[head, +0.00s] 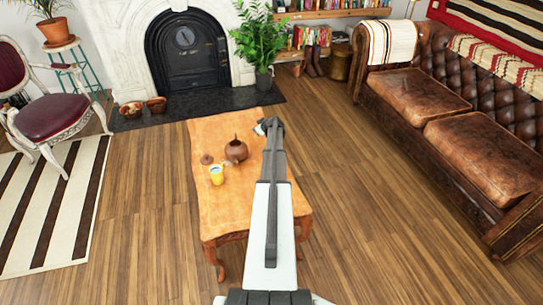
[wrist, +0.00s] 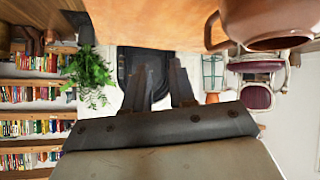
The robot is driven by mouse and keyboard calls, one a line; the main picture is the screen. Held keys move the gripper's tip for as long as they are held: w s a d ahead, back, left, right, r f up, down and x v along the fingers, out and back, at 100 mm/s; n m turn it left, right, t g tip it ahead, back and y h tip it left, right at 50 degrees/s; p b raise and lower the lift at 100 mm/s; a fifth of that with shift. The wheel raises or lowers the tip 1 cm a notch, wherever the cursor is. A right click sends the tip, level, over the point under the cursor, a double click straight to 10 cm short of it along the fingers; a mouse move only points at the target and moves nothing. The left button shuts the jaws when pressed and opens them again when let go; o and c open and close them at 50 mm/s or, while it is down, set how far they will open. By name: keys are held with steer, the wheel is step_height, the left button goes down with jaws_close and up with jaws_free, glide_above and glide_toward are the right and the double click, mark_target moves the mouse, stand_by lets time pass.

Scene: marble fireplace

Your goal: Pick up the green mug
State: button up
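A wooden table (head: 222,212) stands in the middle of the head view. On it is a small yellow mug (head: 216,175) with a pale inside; I see no clearly green mug. A round brown pot (head: 236,151) stands behind and right of the yellow mug, and it shows large in the wrist view (wrist: 262,15) at the upper right. A small brown lid (head: 207,159) lies left of the pot. My gripper (head: 264,127) is over the far right part of the table, right of the pot. In the upside-down wrist view its fingers (wrist: 162,75) are apart with nothing between them.
A leather sofa (head: 440,110) is on the right. A fireplace (head: 187,50), a potted plant (head: 262,42) and bookshelves (wrist: 32,95) are behind the table. A purple chair (head: 50,117) stands left. The near half of the tabletop is clear.

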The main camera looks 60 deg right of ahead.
steer(key=s+d+f+m+y, duration=0.1)
steer(key=s+d+f, duration=0.25)
steer(key=s, duration=0.65)
steer(key=s+d+f+m, duration=0.1)
steer(key=s+d+f, duration=0.25)
steer(key=s, duration=0.75)
steer(key=s+d+f+m+y, duration=0.1)
steer(key=s+d+f, duration=0.3)
steer(key=s, duration=0.6)
steer(key=w+a+n+t+y, duration=0.1)
steer(key=w+a+n+t, duration=0.1)
steer(key=w, duration=0.4)
steer(key=w+a+n+t+y, duration=0.2)
steer(key=w+a+n+t, duration=0.1)
steer(key=w, duration=0.3)
steer(key=w+a+r+n+t+y, duration=0.1)
steer(key=w+a+n+t+y, duration=0.1)
steer(key=w, duration=0.4)
steer(key=shift+w+a+n+t, duration=0.15)
steer(key=shift+a+n+t, duration=0.25)
steer(key=shift+a+t, duration=0.45)
steer(key=shift+w+a+f, duration=0.1)
steer(key=shift+w+a, duration=0.05)
steer(key=shift+w, duration=1.2)
steer(key=shift+w+a+f, duration=0.1)
steer(key=shift+w+a, duration=0.05)
steer(key=shift+w, duration=1.2)
jaws_close()
